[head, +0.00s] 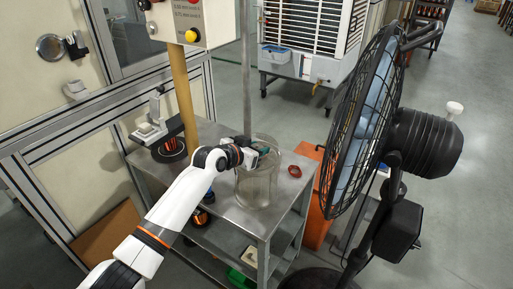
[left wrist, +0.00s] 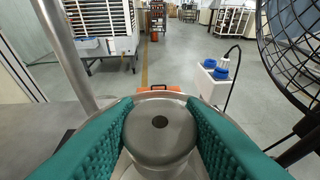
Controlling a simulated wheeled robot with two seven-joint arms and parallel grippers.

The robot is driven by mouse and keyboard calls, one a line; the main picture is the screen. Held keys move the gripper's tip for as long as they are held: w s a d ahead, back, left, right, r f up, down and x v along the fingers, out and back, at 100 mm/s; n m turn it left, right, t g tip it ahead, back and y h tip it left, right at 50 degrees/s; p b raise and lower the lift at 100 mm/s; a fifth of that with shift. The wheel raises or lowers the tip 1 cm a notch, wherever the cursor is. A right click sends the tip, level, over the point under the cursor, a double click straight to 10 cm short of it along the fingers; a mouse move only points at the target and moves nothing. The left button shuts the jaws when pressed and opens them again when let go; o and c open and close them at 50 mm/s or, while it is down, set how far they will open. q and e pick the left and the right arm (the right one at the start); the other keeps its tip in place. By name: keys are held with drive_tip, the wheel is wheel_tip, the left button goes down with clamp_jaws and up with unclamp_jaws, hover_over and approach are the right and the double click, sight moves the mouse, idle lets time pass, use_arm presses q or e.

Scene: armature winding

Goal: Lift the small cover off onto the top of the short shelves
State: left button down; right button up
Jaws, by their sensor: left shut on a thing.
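The small cover (head: 257,187) is a clear, see-through cylinder over the top of the short grey metal shelves (head: 225,218), near their front right. I cannot tell whether its lower rim touches the shelf top. My left gripper (head: 255,158) is at the cover's upper end. In the left wrist view its green ribbed pads (left wrist: 160,130) are closed on both sides of a grey rounded knob (left wrist: 160,150) with a dark centre hole. The cover's round rim (left wrist: 118,105) shows beyond the knob. My right gripper is not in view.
A red ring (head: 295,171) lies on the shelf top, right of the cover. A grey upright pole (head: 247,85) stands close behind. A large black fan (head: 365,120) stands at the right. A copper-wound part (head: 171,148) is at the back left.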

use_arm(q)
drive_tip(key=shift+f+b, duration=0.75)
drive_tip(key=shift+f, duration=0.4)
drive_tip(key=c, duration=0.8)
unclamp_jaws()
drive_tip(key=shift+c, duration=0.2)
drive_tip(key=shift+s+a, duration=0.1)
